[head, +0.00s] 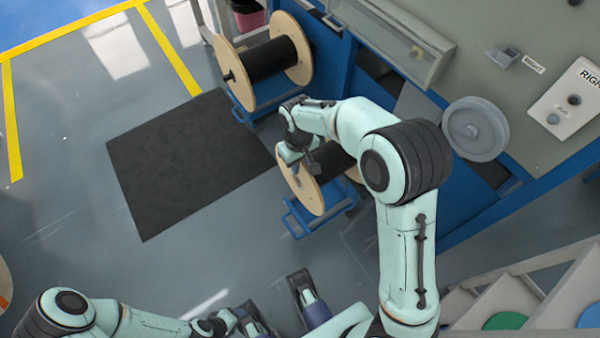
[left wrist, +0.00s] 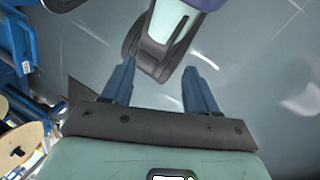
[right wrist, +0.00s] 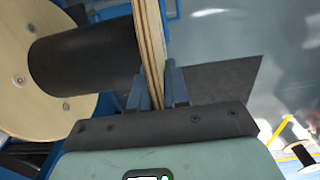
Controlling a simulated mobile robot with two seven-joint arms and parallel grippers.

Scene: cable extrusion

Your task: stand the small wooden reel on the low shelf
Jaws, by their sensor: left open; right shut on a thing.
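The wooden reel (head: 308,195) has pale round flanges and a black wound core, and it is right of the dark mat in the head view. My right gripper (head: 303,165) is shut on the rim of its near flange. In the right wrist view, the flange edge (right wrist: 150,45) stands between the fingers (right wrist: 157,88) and the black core is at left. Part of the reel is hidden behind my right arm. A low blue frame (head: 293,222) shows below the reel; I cannot tell whether they touch. My left gripper (left wrist: 160,78) is open and empty. I cannot make out the low shelf for certain.
A larger wooden reel (head: 265,62) with black cable stands on a blue stand behind. A blue-sided machine (head: 470,205) with a grey panel bounds the right. The black mat (head: 185,160) and the floor at left are clear. Grey steps (head: 500,300) stand at lower right.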

